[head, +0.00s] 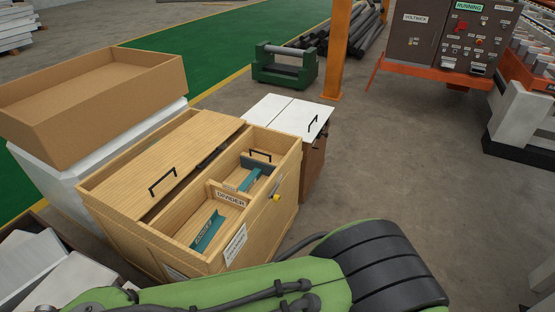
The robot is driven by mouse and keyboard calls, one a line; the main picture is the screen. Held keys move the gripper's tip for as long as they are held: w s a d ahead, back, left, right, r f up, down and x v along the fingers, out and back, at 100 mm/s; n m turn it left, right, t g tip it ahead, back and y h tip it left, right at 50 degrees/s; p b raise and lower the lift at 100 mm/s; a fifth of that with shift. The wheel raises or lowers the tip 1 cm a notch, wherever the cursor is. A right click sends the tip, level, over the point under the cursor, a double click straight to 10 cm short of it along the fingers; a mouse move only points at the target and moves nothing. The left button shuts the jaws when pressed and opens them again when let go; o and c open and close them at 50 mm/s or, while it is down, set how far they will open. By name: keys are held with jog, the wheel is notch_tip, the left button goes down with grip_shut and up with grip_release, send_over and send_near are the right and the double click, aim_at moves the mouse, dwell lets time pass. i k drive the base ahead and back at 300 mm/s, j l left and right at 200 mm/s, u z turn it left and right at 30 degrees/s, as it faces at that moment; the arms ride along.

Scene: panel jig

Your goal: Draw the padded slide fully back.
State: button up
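A wooden box (160,254) stands in the middle left of the head view. In its open right part, a dark grey block (262,168) with a black bar handle (260,155) sits near the far end; it looks like the padded slide. A teal piece (249,180) lies just in front of it. A cross wall labelled DIVIDER (230,197) separates this from a nearer compartment holding another teal piece (207,231). My gripper is out of view; only a green arm link of mine crosses the bottom.
A wooden panel (165,165) with a black handle covers the box's left part. A yellow knob (276,198) sticks out of the right side. A white-topped cabinet (291,112) stands behind, and a cardboard box (100,90) at left.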

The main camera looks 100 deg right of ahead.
aim_at(249, 161)
jog(key=z, duration=3.45)
jog(key=i+l+u, duration=0.8)
jog(key=l, duration=0.35)
jog(key=i+l+u, duration=0.25)
jog(key=l, duration=0.25)
jog(key=i+l+u, duration=0.25)
jog(key=l, duration=0.25)
jog(key=l+u, duration=0.3)
jog(key=l, duration=0.25)
jog(key=i+l+u, duration=0.25)
jog(key=l, duration=0.35)
jog(key=k+l+u, duration=0.1)
jog(key=l+u, duration=0.15)
jog(key=l, duration=0.3)
